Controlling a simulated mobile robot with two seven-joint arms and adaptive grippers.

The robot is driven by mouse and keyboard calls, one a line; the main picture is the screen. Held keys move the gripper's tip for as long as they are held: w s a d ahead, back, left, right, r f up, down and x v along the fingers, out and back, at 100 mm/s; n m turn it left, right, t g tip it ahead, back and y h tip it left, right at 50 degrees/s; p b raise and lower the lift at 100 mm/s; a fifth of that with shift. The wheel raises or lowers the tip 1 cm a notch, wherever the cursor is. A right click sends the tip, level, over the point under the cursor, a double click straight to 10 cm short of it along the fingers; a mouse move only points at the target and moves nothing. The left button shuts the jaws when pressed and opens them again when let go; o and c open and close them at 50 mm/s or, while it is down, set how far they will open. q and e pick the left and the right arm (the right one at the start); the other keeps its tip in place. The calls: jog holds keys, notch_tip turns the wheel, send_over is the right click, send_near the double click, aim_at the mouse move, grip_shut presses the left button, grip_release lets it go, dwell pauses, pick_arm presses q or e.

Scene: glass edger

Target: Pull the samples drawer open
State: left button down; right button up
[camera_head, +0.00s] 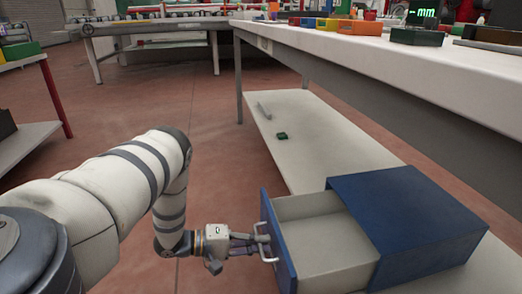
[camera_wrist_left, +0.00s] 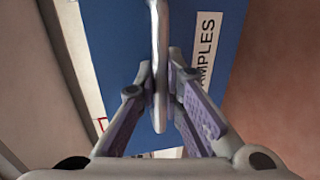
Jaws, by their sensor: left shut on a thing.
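The samples drawer (camera_head: 318,243) is a blue-fronted drawer with a pale inside, and it stands partly out of its blue cabinet (camera_head: 410,215). The part of its inside that shows is empty. Its front (camera_wrist_left: 112,50) fills much of the left wrist view, with a white label reading "AMPLES", its first letter partly hidden. A pale metal bar handle (camera_head: 264,240) is on the front. My left gripper (camera_head: 255,243) is shut on this handle (camera_wrist_left: 160,60), with a finger on each side of it. My right gripper is not in view.
The cabinet sits on a low pale shelf (camera_head: 312,137) under a white workbench (camera_head: 400,70). A small green piece (camera_head: 282,136) and a grey strip (camera_head: 264,111) lie on the shelf. Red floor to the left of the drawer is clear apart from my arm.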

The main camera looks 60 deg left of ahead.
pick_arm(q)
jog(key=c, duration=2)
grip_release()
jog(key=shift+o, duration=0.2)
jog(key=v, duration=1.2)
jog(key=shift+w+f, duration=0.1)
jog(key=shift+f, duration=0.05)
